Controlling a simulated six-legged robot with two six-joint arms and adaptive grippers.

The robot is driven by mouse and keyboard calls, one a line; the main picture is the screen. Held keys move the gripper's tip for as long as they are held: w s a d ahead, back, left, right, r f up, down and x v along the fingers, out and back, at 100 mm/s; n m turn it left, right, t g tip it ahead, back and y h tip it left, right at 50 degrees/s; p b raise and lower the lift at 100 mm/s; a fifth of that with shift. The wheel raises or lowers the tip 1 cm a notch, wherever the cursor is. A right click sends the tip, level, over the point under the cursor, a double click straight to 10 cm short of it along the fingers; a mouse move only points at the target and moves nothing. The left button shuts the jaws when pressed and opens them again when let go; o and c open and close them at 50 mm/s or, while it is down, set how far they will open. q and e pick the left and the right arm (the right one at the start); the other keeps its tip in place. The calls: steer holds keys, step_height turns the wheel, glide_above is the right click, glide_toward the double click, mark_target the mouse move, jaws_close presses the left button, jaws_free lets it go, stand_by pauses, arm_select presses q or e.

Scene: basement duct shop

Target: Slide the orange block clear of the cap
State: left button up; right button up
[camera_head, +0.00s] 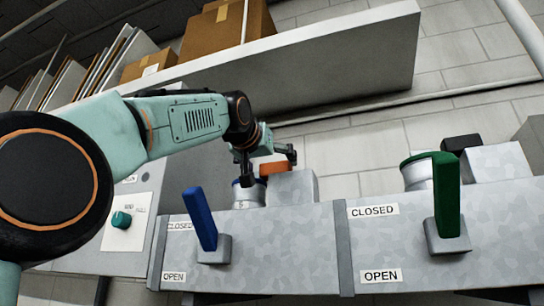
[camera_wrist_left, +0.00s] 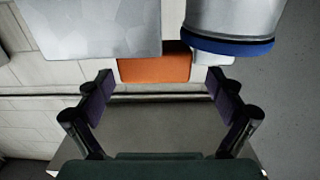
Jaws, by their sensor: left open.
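The orange block (camera_head: 275,168) shows in the head view beside a grey metal box, behind the blue-rimmed cylindrical cap (camera_head: 249,195). In the left wrist view the orange block (camera_wrist_left: 154,69) is near the centre, with the silver cap and its blue rim (camera_wrist_left: 228,46) at upper right. My left gripper (camera_head: 268,163) is open at the block. In the wrist view its two dark fingers (camera_wrist_left: 160,84) stand apart on either side of the block, with gaps showing; I see no grip on it. Its exact depth to the block is unclear. My right gripper is not in view.
A grey box (camera_head: 293,187) stands close right of the cap. The front panel carries a blue lever (camera_head: 200,218) and a green lever (camera_head: 447,195), with CLOSED and OPEN labels. A green-rimmed cylinder (camera_head: 419,174) and a black block (camera_head: 461,143) are farther right. A shelf with cartons (camera_head: 225,32) is behind.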

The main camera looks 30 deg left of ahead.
arm_select(q)
steer(key=shift+w+d, duration=0.25)
steer(key=shift+w, duration=0.2)
steer(key=shift+w+a+f, duration=0.1)
steer(key=shift+w+f, duration=0.1)
steer(key=shift+w, duration=0.1)
steer(key=shift+s+a, duration=0.15)
steer(key=shift+c, duration=0.3)
steer(key=shift+s+r, duration=0.15)
steer(key=shift+s, duration=0.05)
steer(key=shift+c, duration=1.4)
steer(key=shift+w+d, duration=0.2)
steer(key=c, duration=1.3)
steer(key=shift+w+p, duration=0.1)
steer(key=shift+p, duration=0.2)
steer(key=shift+c, duration=0.2)
